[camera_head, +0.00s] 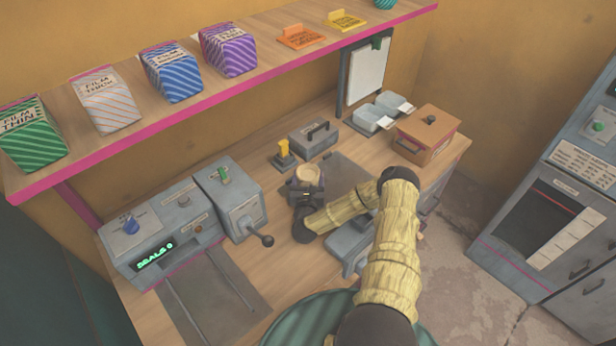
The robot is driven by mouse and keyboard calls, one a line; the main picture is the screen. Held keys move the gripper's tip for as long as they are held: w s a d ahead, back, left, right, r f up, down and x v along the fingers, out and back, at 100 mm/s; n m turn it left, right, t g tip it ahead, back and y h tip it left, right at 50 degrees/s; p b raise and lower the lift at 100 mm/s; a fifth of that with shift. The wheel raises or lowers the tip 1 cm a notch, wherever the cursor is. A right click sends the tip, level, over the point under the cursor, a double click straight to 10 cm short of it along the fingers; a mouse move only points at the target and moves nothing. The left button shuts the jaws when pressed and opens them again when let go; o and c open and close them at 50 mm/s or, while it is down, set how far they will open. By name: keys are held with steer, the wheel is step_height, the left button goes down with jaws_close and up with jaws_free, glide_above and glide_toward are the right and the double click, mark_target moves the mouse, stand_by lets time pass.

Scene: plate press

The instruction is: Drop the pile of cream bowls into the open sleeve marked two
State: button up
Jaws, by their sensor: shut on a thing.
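A small cream round thing (308,174), which looks like the pile of bowls, shows at the dark end of my arm over the bench. My gripper (306,187) is shut on it; the fingers are small and partly hidden by the dark wrist. I cannot tell how many bowls are in the pile or whether its underside touches anything. I cannot make out an open sleeve marked two. My arm covers part of the bench to the right of the gripper.
A yellow-handled device (284,155) and a grey box (313,138) stand close behind the gripper. A lever machine (232,198) and the sealing unit (160,233) stand left. White trays (374,119) and a brown box (426,134) stand right. A shelf (250,72) overhangs the back.

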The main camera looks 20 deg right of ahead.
steer(key=shift+f, duration=0.2)
steer(key=o, duration=1.1)
steer(key=shift+c, duration=0.2)
steer(key=shift+s, duration=0.1)
steer(key=shift+r, duration=0.2)
steer(key=b+v, duration=0.2)
steer(key=v, duration=0.4)
steer(key=shift+s+a+f, duration=0.15)
steer(key=shift+s+a, duration=0.05)
steer(key=shift+s, duration=0.1)
steer(key=shift+s+a, duration=0.15)
steer(key=shift+s, duration=0.2)
